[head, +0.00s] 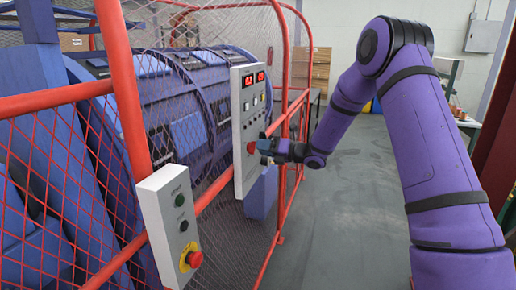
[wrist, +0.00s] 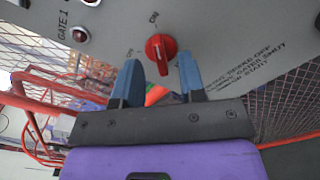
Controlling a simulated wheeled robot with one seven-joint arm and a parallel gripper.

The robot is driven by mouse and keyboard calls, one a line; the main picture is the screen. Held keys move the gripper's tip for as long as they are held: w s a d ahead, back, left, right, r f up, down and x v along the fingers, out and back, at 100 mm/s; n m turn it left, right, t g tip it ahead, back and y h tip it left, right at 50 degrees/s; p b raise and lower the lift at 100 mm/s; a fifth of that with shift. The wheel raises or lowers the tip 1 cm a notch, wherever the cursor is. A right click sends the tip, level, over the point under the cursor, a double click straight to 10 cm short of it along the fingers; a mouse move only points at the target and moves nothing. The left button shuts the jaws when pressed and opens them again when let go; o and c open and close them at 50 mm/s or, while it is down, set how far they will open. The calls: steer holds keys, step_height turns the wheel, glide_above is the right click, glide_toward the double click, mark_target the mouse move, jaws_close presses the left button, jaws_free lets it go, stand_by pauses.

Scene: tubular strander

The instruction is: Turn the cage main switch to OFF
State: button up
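The cage main switch is a red rotary knob (wrist: 160,48) on a grey panel; it also shows in the head view (head: 251,147), low on the upright control panel (head: 239,125). In the wrist view its raised handle runs nearly upright in the picture, and a label reading ON stands above it. Another small label at its left is too blurred to read surely. My gripper (wrist: 159,68) is open, its blue fingertips apart on either side of the knob's lower end. I cannot tell whether either finger touches it. In the head view my gripper (head: 265,148) is right at the panel face.
Red frame rails and mesh (head: 130,95) surround the blue strander (head: 180,95). A smaller box (head: 170,225) with a red emergency button (head: 194,259) stands nearer. A blue box (head: 261,192) hangs below the panel. The floor (head: 345,220) to the right is clear.

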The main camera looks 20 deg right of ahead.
mark_target(252, 148)
steer(key=shift+x, duration=1.05)
jaws_close()
steer(key=shift+n, duration=0.4)
steer(key=n, duration=1.6)
steer(key=shift+s+a+n, duration=0.25)
steer(key=shift+s+n, duration=0.1)
steer(key=shift+n, duration=0.35)
